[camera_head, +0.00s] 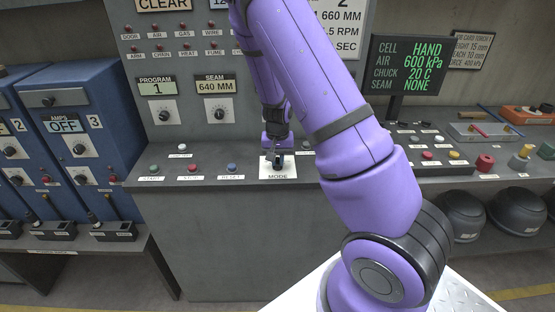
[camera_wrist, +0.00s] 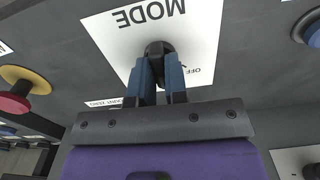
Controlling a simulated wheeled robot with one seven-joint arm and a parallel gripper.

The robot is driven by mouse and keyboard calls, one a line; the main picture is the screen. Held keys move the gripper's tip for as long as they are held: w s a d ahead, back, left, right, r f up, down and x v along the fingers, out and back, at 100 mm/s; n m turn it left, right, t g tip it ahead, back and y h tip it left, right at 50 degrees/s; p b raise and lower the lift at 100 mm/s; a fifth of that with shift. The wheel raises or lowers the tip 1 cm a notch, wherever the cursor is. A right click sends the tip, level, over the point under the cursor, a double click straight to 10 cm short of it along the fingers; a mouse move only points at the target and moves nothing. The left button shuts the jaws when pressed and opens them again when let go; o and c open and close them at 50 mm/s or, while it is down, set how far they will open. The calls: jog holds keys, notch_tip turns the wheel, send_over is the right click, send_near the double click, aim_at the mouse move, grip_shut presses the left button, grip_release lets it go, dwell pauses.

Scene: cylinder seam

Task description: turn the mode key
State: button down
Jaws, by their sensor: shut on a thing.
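The mode key (camera_wrist: 158,49) is a dark round-headed part on a white plate (camera_wrist: 110,40) marked MODE, with a small OFF label beside it. In the head view the MODE plate (camera_head: 278,175) lies on the console's sloped front shelf. My gripper (camera_wrist: 160,70) comes in over the plate with its two blue-grey fingers shut on the key. In the head view my gripper (camera_head: 276,158) covers most of the key, so the key's angle is hard to tell. The monitor (camera_head: 418,64) reads CELL HAND.
Push buttons line the shelf left of the plate, including a red button (camera_head: 194,167) and a blue button (camera_head: 232,168). More buttons (camera_head: 427,155) stand to the right. Blue welding cabinets (camera_head: 80,130) stand at the left. Dark helmets (camera_head: 512,211) sit below the right bench.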

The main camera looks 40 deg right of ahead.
aim_at(277, 161)
jog(key=m, duration=0.4)
jog(key=shift+m, duration=2.3)
jog(key=c, duration=1.1)
grip_release()
jog(key=shift+c, duration=0.2)
jog(key=shift+r, duration=0.1)
notch_tip(277, 161, up, 11)
